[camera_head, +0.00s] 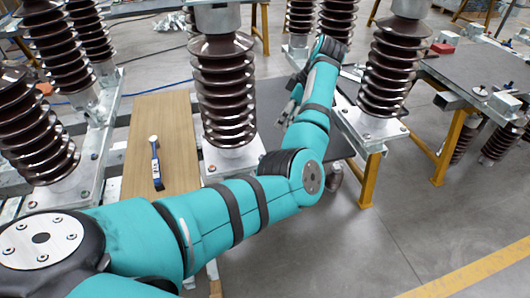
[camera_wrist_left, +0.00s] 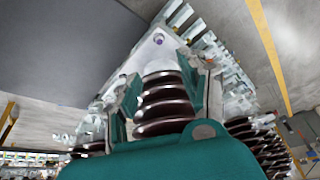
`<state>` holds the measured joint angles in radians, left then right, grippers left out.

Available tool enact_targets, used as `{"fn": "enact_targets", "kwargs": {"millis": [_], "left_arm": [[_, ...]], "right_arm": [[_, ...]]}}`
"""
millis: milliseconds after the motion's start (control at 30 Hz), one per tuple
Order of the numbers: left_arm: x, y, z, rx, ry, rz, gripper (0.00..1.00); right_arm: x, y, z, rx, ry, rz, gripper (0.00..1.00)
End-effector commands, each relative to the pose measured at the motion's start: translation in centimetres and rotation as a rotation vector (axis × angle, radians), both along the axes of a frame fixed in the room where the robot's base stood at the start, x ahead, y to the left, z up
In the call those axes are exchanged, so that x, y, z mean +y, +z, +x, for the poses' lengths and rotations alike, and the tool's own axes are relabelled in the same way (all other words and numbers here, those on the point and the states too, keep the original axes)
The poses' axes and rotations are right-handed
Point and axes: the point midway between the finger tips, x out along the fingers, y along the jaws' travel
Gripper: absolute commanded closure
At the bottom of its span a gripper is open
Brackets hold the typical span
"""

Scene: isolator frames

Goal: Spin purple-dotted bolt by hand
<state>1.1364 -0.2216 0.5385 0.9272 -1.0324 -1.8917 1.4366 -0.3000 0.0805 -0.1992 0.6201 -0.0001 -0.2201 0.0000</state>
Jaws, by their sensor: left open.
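The purple-dotted bolt (camera_wrist_left: 158,39) shows in the left wrist view as a small purple spot on the pale metal base plate (camera_wrist_left: 143,55), near its corner. A brown ribbed insulator (camera_wrist_left: 165,104) rises from that plate, closer to the camera. My left gripper (camera_wrist_left: 165,80) is open, with its fingers on either side of the view and the bolt beyond them, apart from it. In the head view my left gripper (camera_head: 292,100) is partly hidden by its own teal arm, between two insulators. I cannot pick out the purple dot in the head view. My right gripper is not in view.
Brown insulators (camera_head: 224,90) and (camera_head: 391,70) stand on metal frames around my left arm. A wooden board (camera_head: 178,125) holds a blue-handled tool (camera_head: 155,162). A dark table (camera_head: 475,72) stands at right. Grey floor (camera_head: 400,215) is clear at lower right.

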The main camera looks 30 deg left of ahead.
Motion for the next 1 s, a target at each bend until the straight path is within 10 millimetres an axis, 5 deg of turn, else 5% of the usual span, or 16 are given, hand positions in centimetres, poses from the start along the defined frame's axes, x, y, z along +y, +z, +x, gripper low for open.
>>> {"fn": "enact_targets", "kwargs": {"millis": [167, 800, 1000], "left_arm": [[0.6, -1.5, -0.2, 0.004, 0.005, 0.001, 0.57], [5.5, -13.6, -1.7, 0.002, 0.001, -0.001, 0.57], [6.2, -15.5, -1.8, 0.0, 0.001, 0.0, 0.57]], "right_arm": [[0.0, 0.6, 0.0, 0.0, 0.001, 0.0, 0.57], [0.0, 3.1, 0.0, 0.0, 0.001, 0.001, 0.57], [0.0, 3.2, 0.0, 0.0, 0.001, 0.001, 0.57]]}}
